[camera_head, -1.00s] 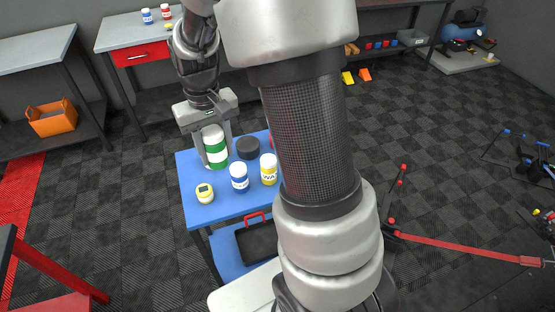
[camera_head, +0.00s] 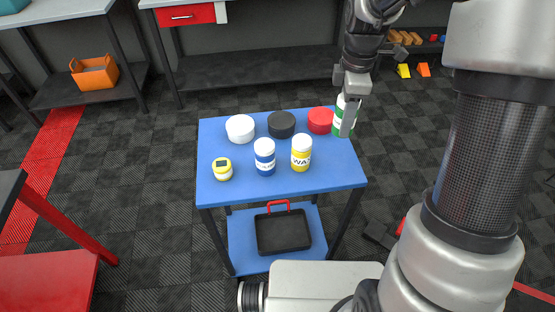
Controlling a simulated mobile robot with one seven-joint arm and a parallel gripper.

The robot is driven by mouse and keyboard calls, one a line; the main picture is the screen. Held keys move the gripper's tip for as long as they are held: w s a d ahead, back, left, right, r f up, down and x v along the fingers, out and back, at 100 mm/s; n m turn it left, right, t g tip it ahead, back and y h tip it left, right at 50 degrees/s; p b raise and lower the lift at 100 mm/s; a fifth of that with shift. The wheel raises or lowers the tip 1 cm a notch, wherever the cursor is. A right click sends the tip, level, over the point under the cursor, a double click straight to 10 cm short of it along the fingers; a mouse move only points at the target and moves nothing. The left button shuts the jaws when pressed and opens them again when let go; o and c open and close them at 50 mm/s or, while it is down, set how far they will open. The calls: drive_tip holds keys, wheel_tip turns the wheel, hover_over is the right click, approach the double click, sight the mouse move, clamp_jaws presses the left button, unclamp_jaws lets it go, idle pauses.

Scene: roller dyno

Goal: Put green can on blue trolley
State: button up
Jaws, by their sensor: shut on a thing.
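The blue trolley (camera_head: 215,196) stands in the middle of the view, with several containers on its top. The green can (camera_head: 338,126), white with green bands, is at the trolley's back right corner, just right of a red round tin. My gripper (camera_head: 350,125) is shut on the can from above, and one finger covers part of it. The can looks upright. I cannot tell whether its base touches the trolley top.
On the trolley top are a white tin (camera_head: 240,128), a black tin (camera_head: 281,124), the red tin (camera_head: 320,120), a blue bottle (camera_head: 264,158), a yellow bottle (camera_head: 301,154) and a small yellow device (camera_head: 222,169). A black tray (camera_head: 283,232) lies on the lower shelf.

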drive_tip(key=f+n+b, duration=0.1)
drive_tip(key=n, duration=0.1)
drive_tip(key=w+f+n+b, duration=0.1)
drive_tip(key=f+n, duration=0.1)
drive_tip(key=shift+f, duration=0.1)
drive_tip(key=n, duration=0.1)
drive_tip(key=n+b, duration=0.1)
drive_tip(key=shift+w+a+f+n, duration=0.1)
drive_tip(key=shift+w+f+n, duration=0.1)
drive_tip(key=shift+f+n, duration=0.15)
drive_tip(key=shift+f, duration=0.2)
drive_tip(key=b, duration=0.2)
hover_over(332, 161)
drive_tip(key=shift+n, duration=0.25)
wheel_tip(332, 161, down, 9)
drive_tip(key=shift+f, duration=0.2)
drive_tip(key=o, duration=1.1)
drive_tip(key=shift+f+b, duration=0.15)
drive_tip(key=shift+b, duration=0.15)
drive_tip(key=shift+o, duration=0.2)
